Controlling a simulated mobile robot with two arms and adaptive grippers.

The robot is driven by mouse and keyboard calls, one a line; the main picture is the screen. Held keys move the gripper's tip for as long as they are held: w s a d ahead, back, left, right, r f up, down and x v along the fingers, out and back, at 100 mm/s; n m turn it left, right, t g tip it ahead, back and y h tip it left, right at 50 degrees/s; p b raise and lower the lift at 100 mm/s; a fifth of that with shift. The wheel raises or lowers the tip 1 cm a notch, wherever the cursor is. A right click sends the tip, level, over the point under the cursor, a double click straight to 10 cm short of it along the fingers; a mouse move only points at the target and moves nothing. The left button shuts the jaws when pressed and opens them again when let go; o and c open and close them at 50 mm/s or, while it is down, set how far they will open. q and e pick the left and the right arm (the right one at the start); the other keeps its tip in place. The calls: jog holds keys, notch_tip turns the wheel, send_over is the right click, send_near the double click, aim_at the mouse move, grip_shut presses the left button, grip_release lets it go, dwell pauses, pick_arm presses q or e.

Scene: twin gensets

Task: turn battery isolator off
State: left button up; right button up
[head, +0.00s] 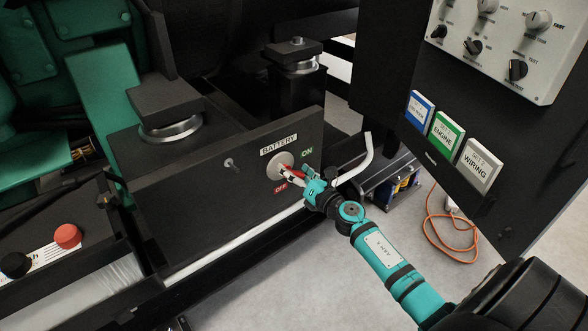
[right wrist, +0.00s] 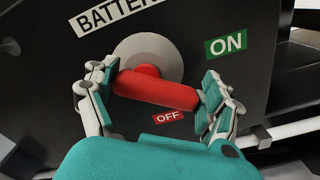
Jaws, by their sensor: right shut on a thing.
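The battery isolator has a red handle (right wrist: 155,91) on a round grey disc (right wrist: 148,52), set in a dark panel (head: 222,185) under a BATTERY label (head: 278,145). A green ON label (right wrist: 226,44) is at the upper right of the disc and a red OFF label (right wrist: 168,118) is below the handle. In the right wrist view the handle lies nearly level, tilting slightly down to the right. My right gripper (right wrist: 155,98) is shut on the red handle, one finger at each end. In the head view the gripper (head: 298,177) hides part of the handle. My left gripper is not in view.
A dark cabinet with a control panel (head: 500,40) and several coloured binders (head: 447,134) is at the right. An orange cable (head: 430,220) lies on the floor. A red button (head: 67,236) is at the lower left.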

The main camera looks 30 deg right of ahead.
jog(key=m, duration=0.3)
jog(key=shift+f+m+p, duration=0.2)
jog(key=shift+m+p, duration=0.2)
jog(key=m, duration=0.1)
jog(key=m+p, duration=0.1)
jog(key=m, duration=0.3)
jog(key=shift+a+f+p, duration=0.25)
jog(key=shift+f+p, duration=0.05)
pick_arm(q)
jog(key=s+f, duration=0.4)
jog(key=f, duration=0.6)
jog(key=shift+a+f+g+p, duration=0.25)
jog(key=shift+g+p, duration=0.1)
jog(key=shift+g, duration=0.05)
pick_arm(e)
jog(key=shift+a+f+m, duration=0.1)
jog(key=shift+f+m, duration=0.1)
jog(key=shift+m, duration=1)
jog(key=o, duration=1)
jog(key=s, duration=1.2)
jog(key=shift+d, duration=0.45)
